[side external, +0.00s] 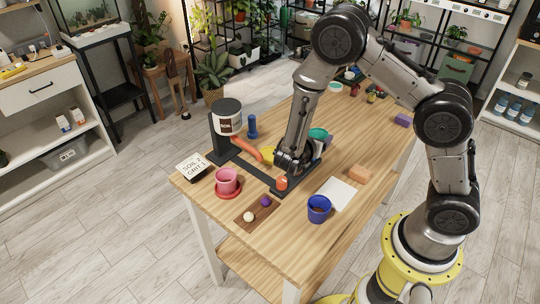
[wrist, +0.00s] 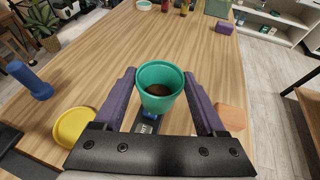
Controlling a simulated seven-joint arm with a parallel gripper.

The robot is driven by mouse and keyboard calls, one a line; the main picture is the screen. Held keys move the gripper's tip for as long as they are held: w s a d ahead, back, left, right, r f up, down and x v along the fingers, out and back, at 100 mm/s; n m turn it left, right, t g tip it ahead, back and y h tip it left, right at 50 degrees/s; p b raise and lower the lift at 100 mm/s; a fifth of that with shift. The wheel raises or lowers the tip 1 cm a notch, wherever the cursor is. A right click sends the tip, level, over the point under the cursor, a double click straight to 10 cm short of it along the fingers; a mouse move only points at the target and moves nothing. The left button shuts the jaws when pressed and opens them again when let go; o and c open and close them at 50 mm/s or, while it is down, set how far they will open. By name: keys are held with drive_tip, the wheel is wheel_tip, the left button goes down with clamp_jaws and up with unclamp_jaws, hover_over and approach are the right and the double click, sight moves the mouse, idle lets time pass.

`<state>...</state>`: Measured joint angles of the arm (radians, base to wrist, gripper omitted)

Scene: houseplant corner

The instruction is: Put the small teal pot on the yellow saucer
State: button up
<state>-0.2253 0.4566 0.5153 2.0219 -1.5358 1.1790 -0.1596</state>
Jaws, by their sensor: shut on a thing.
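The small teal pot (wrist: 160,88), with dark soil inside, sits upright between the purple fingers of my gripper (wrist: 160,100) in the wrist view. The fingers are shut on its sides. In the side view its teal rim (side external: 318,134) shows beside my gripper (side external: 312,146), with the rest largely hidden by the arm. I cannot tell whether its base touches the table. The yellow saucer (wrist: 76,127) lies left of the pot in the wrist view, partly covered by the gripper body. In the side view the saucer (side external: 268,156) is partly hidden behind my gripper and looks empty.
A white canister on a black stand (side external: 227,120), a blue dumbbell-shaped thing (wrist: 37,83) and an orange tube (side external: 246,149) are near the saucer. A pink pot (side external: 227,181), a blue pot (side external: 319,207) and an orange block (wrist: 231,118) stand around. The table beyond the pot is mostly clear.

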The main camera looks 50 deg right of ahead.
drive_tip(key=s+m+g+y, duration=0.4)
drive_tip(key=s+m+g, duration=0.95)
drive_tip(key=s, duration=0.55)
drive_tip(key=s+a+m+g+y, duration=0.2)
drive_tip(key=s+a+m+y, duration=0.1)
drive_tip(key=a+m+y, duration=1)
drive_tip(key=w+a+r+m+t+y, duration=0.4)
drive_tip(key=w+a+m+t+y, duration=0.4)
drive_tip(key=w+m+t, duration=0.4)
drive_tip(key=w+d+r+m+t+h, duration=0.2)
drive_tip(key=w+d+m+t+h, duration=0.15)
drive_tip(key=d+m+t, duration=0.3)
drive_tip(key=w+d+r+m+t+h, duration=0.2)
drive_tip(key=w+d+m+t+h, duration=0.15)
drive_tip(key=d+m+t, duration=0.3)
drive_tip(key=shift+m, duration=0.35)
drive_tip(key=w+d+f, duration=0.1)
drive_tip(key=w+f, duration=0.2)
drive_tip(key=w, duration=0.1)
drive_tip(key=w+d+f, duration=0.1)
drive_tip(key=w+f, duration=0.2)
drive_tip(key=w, duration=0.2)
drive_tip(key=w+d+f, duration=0.1)
drive_tip(key=w+f, duration=0.2)
drive_tip(key=w, duration=0.2)
drive_tip(key=shift+w+f, duration=0.15)
drive_tip(key=shift+f, duration=0.25)
drive_tip(key=shift+w+f, duration=0.15)
drive_tip(key=shift+f, duration=1.5)
